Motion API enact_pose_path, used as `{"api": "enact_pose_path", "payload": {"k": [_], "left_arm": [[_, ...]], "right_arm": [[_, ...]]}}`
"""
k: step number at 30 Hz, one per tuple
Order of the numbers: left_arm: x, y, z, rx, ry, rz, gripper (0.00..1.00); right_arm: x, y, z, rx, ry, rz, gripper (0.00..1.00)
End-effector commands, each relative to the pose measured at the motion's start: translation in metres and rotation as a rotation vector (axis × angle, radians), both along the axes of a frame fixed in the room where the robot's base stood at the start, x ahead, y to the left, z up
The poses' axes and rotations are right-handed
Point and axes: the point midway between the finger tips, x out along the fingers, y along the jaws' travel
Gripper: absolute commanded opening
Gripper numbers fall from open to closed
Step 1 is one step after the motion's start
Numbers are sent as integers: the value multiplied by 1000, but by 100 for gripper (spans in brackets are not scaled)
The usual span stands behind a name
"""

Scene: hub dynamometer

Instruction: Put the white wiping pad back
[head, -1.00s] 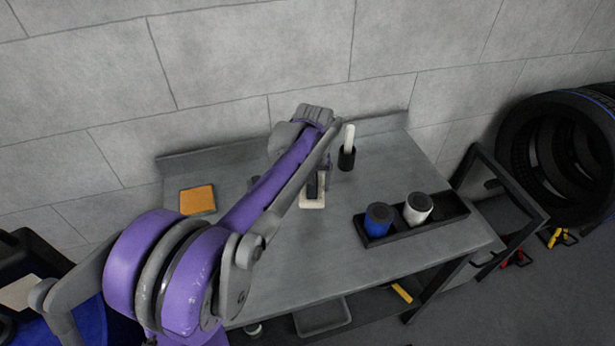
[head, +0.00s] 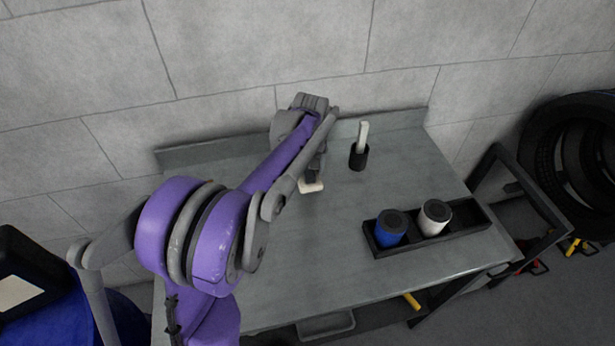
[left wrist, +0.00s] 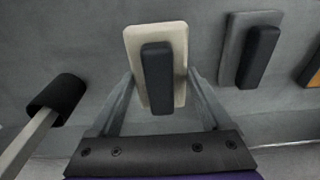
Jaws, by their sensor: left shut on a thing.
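The white wiping pad (left wrist: 178,40), with a black handle (left wrist: 157,78) on top, is between the two fingers of my left gripper (left wrist: 160,95) in the left wrist view. The gripper is shut on it. In the head view only a pale end of the pad (head: 312,187) shows below my left gripper (head: 313,172). I cannot tell whether the pad touches the grey bench (head: 290,270). A grey pad with a black handle (left wrist: 234,50) lies beside it in the left wrist view. My right gripper is not in view.
A black cup with a white-handled tool (head: 358,157) stands near the held pad. A black tray (head: 464,222) with a blue can (head: 390,226) and a white can (head: 434,217) is at the bench's right. An orange pad (left wrist: 313,70) shows at the wrist view's edge. The front middle is clear.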

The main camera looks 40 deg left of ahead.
Motion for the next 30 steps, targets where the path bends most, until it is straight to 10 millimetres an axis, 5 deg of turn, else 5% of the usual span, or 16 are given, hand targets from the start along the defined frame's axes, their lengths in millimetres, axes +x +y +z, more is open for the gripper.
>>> {"api": "enact_pose_path", "payload": {"k": [7,18,19,21,30], "left_arm": [[0,0,-32,0,0,-1,29],[0,0,-38,0,0,-1,29],[0,0,-38,0,0,-1,83],[0,0,-37,0,0,-1,96],[0,0,-35,0,0,-1,100]], "right_arm": [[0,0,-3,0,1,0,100],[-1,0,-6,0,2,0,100],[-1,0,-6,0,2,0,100],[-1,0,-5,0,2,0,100],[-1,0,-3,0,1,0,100]]}}
